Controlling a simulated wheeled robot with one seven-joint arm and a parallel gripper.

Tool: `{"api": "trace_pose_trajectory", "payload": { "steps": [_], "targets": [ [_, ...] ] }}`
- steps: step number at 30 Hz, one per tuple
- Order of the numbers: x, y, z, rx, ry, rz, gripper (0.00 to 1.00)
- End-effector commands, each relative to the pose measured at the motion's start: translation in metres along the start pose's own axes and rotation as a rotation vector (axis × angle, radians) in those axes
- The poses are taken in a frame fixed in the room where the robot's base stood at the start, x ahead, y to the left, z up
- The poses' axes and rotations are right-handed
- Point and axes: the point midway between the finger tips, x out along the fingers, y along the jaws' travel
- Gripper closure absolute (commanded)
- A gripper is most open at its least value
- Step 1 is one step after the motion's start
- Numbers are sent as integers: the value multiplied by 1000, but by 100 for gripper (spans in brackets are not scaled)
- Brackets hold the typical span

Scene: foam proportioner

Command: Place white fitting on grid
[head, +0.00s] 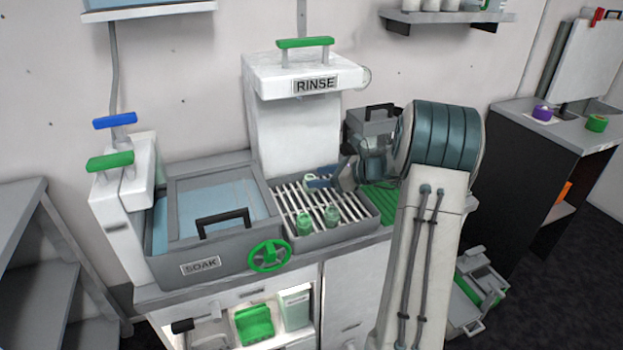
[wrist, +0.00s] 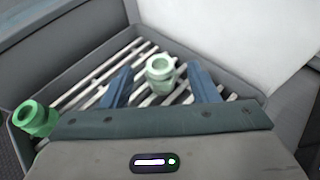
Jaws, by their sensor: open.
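The white fitting, pale with a greenish tint (wrist: 160,72), stands upright on the white-slatted grid (wrist: 88,82) between my two blue fingers. My gripper (wrist: 159,80) is open, with one finger on each side of it; I cannot tell whether either finger touches it. In the head view, my gripper (head: 320,182) reaches in from the right over the back of the grid (head: 350,207), and the pale fitting (head: 310,185) is partly hidden behind it. Two green fittings (head: 304,224) (head: 331,216) stand nearer the front of the grid. One green fitting (wrist: 35,118) shows at left in the wrist view.
The white RINSE housing (head: 305,75) rises behind the grid. The grey SOAK basin (head: 210,215) with a black handle and green wheel (head: 270,256) adjoins it on the left. A green ribbed mat (head: 383,196) lies to the right. Grey walls edge the grid.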

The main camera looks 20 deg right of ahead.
Motion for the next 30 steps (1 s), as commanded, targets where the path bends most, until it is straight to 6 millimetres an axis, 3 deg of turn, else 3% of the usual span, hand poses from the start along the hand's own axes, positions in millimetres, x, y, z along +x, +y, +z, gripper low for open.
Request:
{"api": "trace_pose_trajectory", "payload": {
  "steps": [6,12,30],
  "targets": [
    [-49,0,0,1,0,-4,46],
    [-76,0,0,1,0,-3,46],
    [-82,0,0,1,0,0,46]
  ]
}}
